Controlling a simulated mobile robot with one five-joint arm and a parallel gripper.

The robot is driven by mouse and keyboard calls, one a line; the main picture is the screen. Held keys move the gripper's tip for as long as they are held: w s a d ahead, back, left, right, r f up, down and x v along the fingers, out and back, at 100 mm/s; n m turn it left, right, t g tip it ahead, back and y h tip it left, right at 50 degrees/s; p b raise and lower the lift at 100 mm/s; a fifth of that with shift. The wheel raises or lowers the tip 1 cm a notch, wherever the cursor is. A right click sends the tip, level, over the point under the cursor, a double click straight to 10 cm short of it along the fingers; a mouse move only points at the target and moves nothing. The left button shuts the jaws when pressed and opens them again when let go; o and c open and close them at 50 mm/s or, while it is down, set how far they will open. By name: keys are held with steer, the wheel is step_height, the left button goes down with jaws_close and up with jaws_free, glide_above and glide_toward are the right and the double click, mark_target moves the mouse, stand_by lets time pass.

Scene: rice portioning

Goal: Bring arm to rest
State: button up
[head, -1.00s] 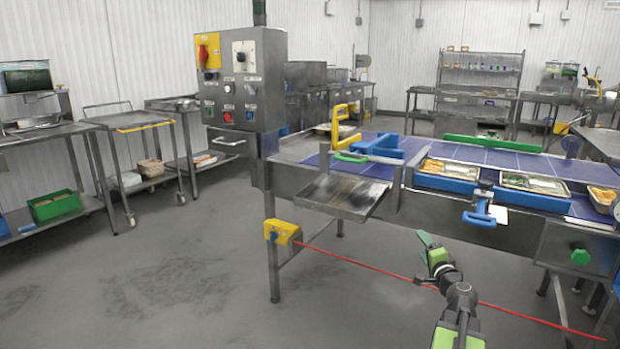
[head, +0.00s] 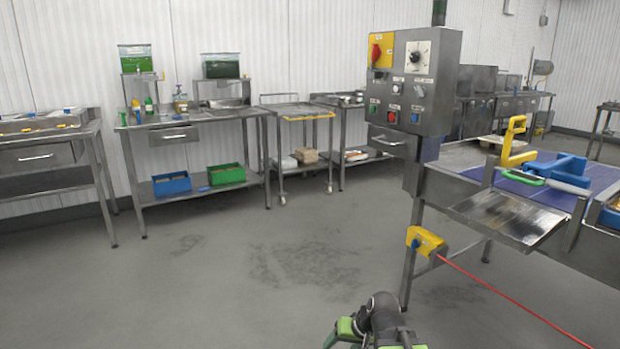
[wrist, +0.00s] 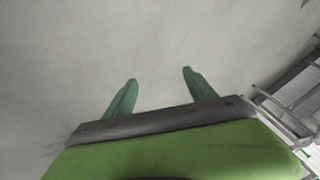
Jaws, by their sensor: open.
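My gripper (wrist: 160,92) shows in the wrist view with its two green fingers apart and nothing between them. In the head view my arm is low at the bottom edge, right of the middle, above open floor, and the fingertips cannot be made out there. The arm touches nothing that I can see.
A conveyor table (head: 455,190) with a control box (head: 412,80) stands on the right. A red cord (head: 510,305) runs from its yellow switch (head: 425,241). Steel benches (head: 195,118) and a cart (head: 295,112) line the back wall. The floor (head: 220,290) at left and middle is clear.

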steer(key=s+d+f+g+h, duration=0.2)
steer(key=s+d+g+h, duration=0.2)
steer(key=s+d, duration=0.4)
step_height(320, 180, up, 33)
steer(key=p, duration=3.3)
steer(key=shift+a+f, duration=0.2)
steer(key=shift+a, duration=0.05)
steer(key=shift+c, duration=0.4)
